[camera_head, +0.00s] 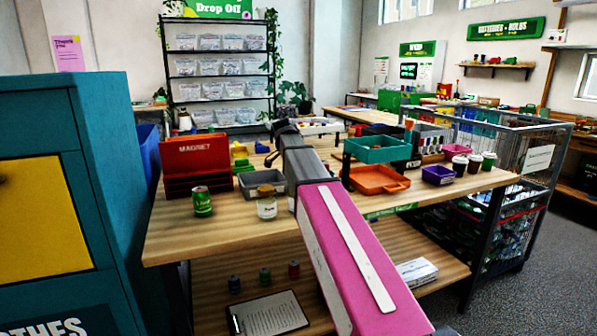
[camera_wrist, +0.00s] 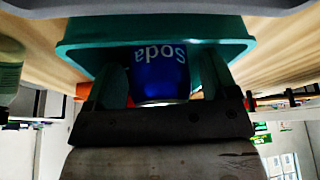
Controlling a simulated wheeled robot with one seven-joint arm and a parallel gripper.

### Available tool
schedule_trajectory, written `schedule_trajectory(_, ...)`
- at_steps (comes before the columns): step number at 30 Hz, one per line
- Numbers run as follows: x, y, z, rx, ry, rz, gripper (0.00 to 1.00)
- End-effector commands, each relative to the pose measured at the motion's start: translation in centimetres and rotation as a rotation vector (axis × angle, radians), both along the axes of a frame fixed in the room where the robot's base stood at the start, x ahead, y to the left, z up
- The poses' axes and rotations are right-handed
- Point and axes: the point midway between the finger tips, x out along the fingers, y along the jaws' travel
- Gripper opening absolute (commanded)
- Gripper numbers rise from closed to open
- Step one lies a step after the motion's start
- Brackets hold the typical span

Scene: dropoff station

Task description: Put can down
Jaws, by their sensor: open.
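A blue soda can (camera_wrist: 160,72) shows in the wrist view between the two fingers of my gripper (camera_wrist: 161,82). The fingers are open, one on each side of the can. Whether either finger touches it is unclear. A teal tray (camera_wrist: 80,50) lies behind and around the can in that view; I cannot tell whether the can rests on its floor. A teal tray (camera_head: 377,149) stands raised at the table's middle in the head view. My arm hides the gripper and the blue can there. A green can (camera_head: 202,201) stands at the table's front left.
On the wooden table (camera_head: 165,240) are a red magnet box (camera_head: 195,158), a grey bin (camera_head: 262,181), a white-labelled jar (camera_head: 267,205), an orange tray (camera_head: 380,180), a purple bin (camera_head: 438,175) and several cups. A teal cabinet (camera_head: 100,150) stands left; a wire cage (camera_head: 520,165) stands right.

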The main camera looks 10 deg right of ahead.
Motion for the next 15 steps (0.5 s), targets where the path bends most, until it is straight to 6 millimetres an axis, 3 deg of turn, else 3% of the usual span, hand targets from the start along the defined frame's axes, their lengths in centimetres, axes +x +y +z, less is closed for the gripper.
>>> schedule_trajectory(15, -1.3, 3.0, 8.4, 0.000, -0.003, 0.001, 0.79)
